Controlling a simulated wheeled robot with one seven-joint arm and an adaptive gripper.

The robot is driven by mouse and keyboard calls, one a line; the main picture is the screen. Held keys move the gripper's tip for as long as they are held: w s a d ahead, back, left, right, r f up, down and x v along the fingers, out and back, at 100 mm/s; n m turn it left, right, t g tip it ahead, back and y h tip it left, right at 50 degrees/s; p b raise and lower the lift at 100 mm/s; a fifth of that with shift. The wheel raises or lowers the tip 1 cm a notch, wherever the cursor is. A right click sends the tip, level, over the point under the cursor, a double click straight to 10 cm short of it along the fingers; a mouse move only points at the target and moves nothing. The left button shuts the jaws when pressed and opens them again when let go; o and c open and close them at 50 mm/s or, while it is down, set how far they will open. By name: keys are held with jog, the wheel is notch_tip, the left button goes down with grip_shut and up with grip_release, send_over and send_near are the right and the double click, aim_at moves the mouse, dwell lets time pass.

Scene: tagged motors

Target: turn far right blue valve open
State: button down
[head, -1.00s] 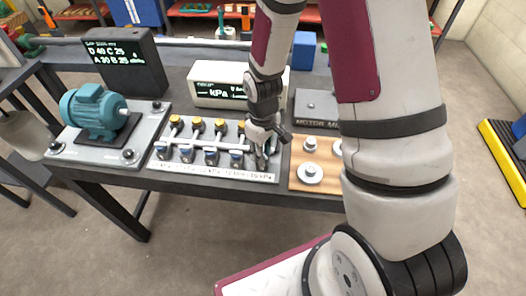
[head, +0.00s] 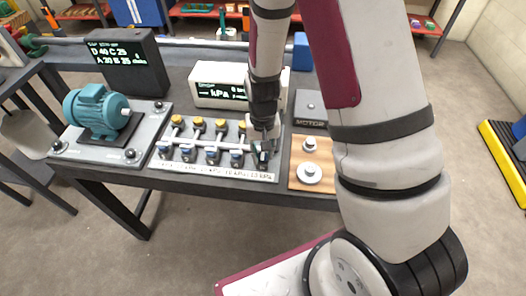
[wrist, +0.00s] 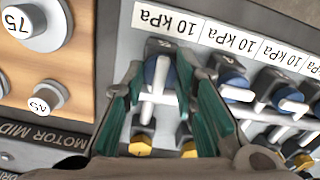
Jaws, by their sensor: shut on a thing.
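The far right blue valve (wrist: 151,68) has a blue knob and a white handle, and sits beside a 10 kPa label in the wrist view. My gripper (wrist: 158,72) has its green-padded fingers on both sides of this valve and is shut on it. The white handle runs lengthwise between the fingers. In the head view my gripper (head: 263,153) points down over the right end of the valve row and hides most of that valve. The other blue valves (head: 212,155) stand in a row to its left.
Yellow-topped fittings (head: 197,123) stand behind the valves along a white pipe. A wooden board (head: 318,158) with round weights (head: 309,173) lies close to the right. A kPa display (head: 215,86) stands behind, and a teal motor (head: 96,110) stands at left.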

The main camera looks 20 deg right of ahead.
aim_at(263, 155)
jog(key=shift+m, duration=0.3)
jog(key=c, duration=1.3)
grip_release()
jog(key=shift+r, duration=0.1)
notch_tip(263, 155, up, 12)
